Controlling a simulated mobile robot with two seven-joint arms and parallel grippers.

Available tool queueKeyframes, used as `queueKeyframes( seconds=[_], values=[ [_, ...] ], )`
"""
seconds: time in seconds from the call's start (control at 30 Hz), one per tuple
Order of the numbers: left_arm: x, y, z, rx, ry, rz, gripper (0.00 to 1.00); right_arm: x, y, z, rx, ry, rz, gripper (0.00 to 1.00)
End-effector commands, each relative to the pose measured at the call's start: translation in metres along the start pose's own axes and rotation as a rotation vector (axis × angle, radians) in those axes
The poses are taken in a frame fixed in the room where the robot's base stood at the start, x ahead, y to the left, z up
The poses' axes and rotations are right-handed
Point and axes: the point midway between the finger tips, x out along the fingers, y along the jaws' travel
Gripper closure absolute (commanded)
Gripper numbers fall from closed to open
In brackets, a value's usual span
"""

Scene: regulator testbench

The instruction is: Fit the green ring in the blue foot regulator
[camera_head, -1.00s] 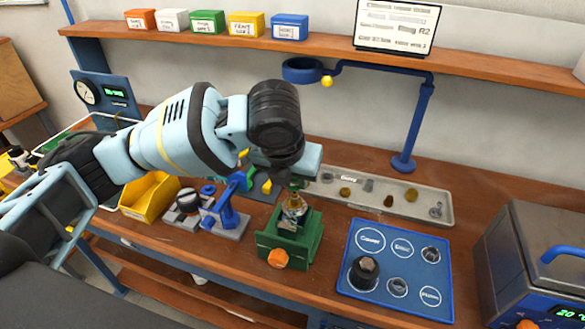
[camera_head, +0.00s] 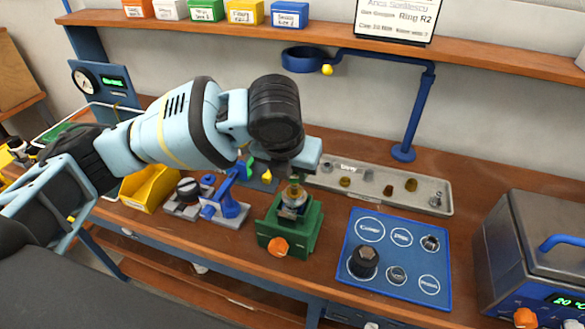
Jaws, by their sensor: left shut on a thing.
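My left gripper (camera_head: 294,178) is shut on a small part just above the green vise (camera_head: 304,232). Its fingers and wrist mostly hide that part, so I cannot tell its colour or shape. A small brass and metal regulator body (camera_head: 292,202) stands upright in the vise jaws. It is directly under my left fingertips, and I cannot tell whether the held part touches it. The foot of the regulator is hidden in the vise. No green ring shows clearly. My right gripper is not in view.
A blue mat (camera_head: 352,298) with labelled circles and a black knob (camera_head: 363,262) lies right of the vise. A grey tray (camera_head: 425,202) of small parts is behind. A blue press (camera_head: 228,202) and yellow bin (camera_head: 150,190) are left. A steel box (camera_head: 520,235) stands right.

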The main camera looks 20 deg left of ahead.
Motion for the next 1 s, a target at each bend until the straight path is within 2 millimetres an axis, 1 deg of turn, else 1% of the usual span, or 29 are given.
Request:
queueKeyframes(
  seconds=[0.57,1.0],
  values=[
    [0.0004,0.0001,-0.0003,0.0,0.0,0.0,0.95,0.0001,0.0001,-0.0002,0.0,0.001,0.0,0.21],
    [0.0081,0.0002,-0.0035,0.0,0.001,0.001,0.95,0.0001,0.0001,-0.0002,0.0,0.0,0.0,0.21]
  ],
)
